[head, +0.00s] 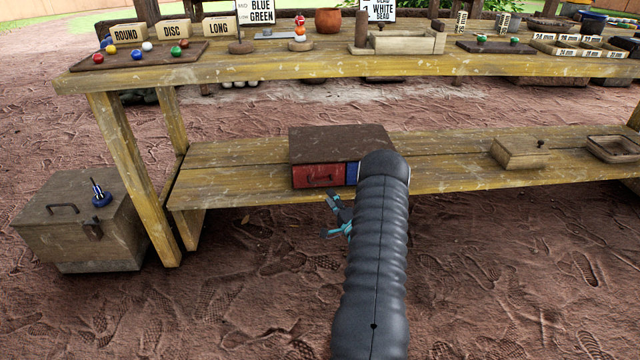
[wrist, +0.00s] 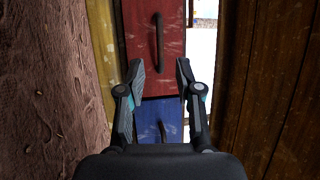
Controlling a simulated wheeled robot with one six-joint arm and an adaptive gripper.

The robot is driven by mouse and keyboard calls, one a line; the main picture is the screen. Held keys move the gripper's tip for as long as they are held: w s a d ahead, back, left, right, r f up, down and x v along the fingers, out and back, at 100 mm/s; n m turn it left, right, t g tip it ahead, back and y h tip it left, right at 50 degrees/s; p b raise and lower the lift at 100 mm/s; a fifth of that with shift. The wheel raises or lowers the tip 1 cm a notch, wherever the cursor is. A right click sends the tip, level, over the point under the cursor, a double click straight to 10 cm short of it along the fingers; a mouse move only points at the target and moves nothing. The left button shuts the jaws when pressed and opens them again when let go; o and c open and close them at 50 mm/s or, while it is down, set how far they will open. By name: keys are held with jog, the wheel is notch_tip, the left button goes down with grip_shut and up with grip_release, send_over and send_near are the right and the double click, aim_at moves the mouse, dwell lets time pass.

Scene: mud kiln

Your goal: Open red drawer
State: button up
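A small dark-topped chest (head: 340,142) stands on the lower shelf of the bench. Its red drawer (head: 311,177) is at the left and its blue drawer (head: 352,174) is beside it, partly hidden by my arm. The red front looks level with the chest. A dark bar handle (head: 321,181) sits on the red front. In the wrist view the red drawer (wrist: 140,22) and its handle (wrist: 158,42) show beyond my fingertips. The blue drawer (wrist: 150,112) shows lower, between the fingers. My gripper (wrist: 159,68) is open and empty, in front of the chest; it also shows in the head view (head: 333,214).
The yellow lower shelf (head: 235,172) runs under and beside the chest. The bench top (head: 330,68) overhangs above, with a leg (head: 130,180) at left. A wooden box (head: 80,225) stands on the mud floor. A small lidded box (head: 520,153) sits right on the shelf.

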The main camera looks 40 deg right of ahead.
jog(key=x, duration=0.8)
jog(key=shift+w, duration=0.25)
grip_shut()
